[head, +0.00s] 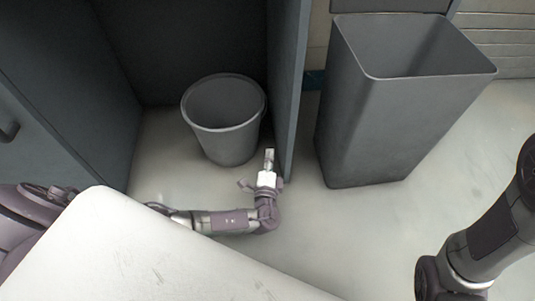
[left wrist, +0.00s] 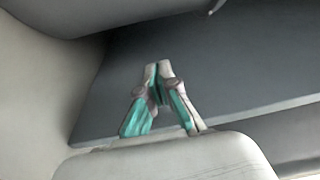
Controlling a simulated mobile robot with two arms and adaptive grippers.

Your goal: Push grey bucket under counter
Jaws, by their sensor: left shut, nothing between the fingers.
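The grey bucket (head: 228,142) stands upright on the floor in the recess under the counter, between two dark panels. Its round open top faces up and it looks empty. My left gripper (head: 269,155) is low beside the bucket's right front, close to the right side panel (head: 288,85). Whether it touches the bucket or the panel I cannot tell. In the left wrist view the fingers (left wrist: 158,70) are closed together with nothing between them, in front of a dark grey surface. My right arm shows at the right edge of the head view, but its gripper is out of frame.
A tall grey rectangular bin (head: 375,120) stands right of the side panel. A white surface (head: 130,255) fills the lower left foreground, above part of my left arm. Floor (head: 310,225) in front of the bin is clear.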

